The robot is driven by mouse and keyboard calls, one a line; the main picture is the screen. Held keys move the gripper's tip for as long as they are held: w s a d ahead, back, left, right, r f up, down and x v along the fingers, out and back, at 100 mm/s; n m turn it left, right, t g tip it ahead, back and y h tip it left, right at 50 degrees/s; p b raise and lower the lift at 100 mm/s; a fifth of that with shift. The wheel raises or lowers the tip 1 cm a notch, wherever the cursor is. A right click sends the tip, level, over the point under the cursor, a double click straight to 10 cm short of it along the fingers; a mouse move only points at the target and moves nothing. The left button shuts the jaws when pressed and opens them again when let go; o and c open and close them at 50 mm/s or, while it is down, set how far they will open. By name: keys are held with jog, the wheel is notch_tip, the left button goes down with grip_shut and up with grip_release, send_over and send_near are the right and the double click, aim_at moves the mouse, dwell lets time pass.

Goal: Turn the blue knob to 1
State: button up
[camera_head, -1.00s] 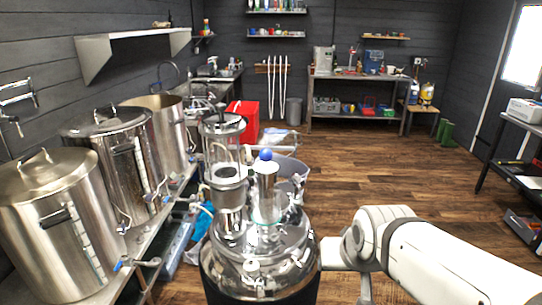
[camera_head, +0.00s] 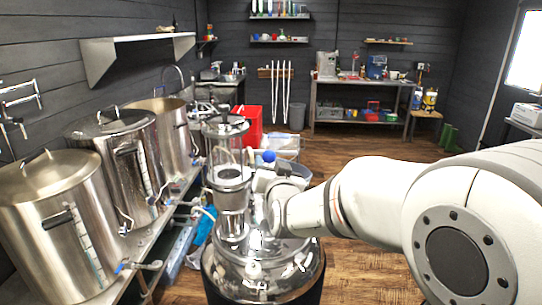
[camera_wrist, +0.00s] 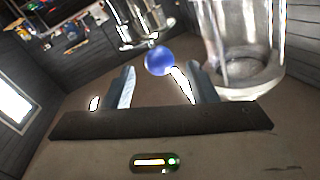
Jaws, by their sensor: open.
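The blue knob (camera_head: 268,156) is a round ball at the top of the shiny metal vessel's fittings in the head view. It also shows in the wrist view (camera_wrist: 159,61), just beyond and between the two fingertips. My gripper (camera_wrist: 161,70) is open, its two fingers spread to either side of the knob in that view. I cannot tell whether either finger touches it. In the head view my arm comes from the right and covers what is below the knob. No numbers or marks around the knob are readable.
A clear glass cylinder (camera_head: 229,150) stands close left of the knob, and shows large at right in the wrist view (camera_wrist: 243,45). Steel kettles (camera_head: 50,225) line the left bench. A red box (camera_head: 250,127) and shelves stand behind. Wooden floor lies open at the back right.

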aim_at(270, 161)
jog(key=shift+p+x, duration=0.8)
jog(key=shift+x, duration=1.9)
jog(key=c, duration=0.9)
jog(key=shift+f+b, duration=0.1)
jog(key=shift+b, duration=0.3)
jog(key=shift+c, duration=0.2)
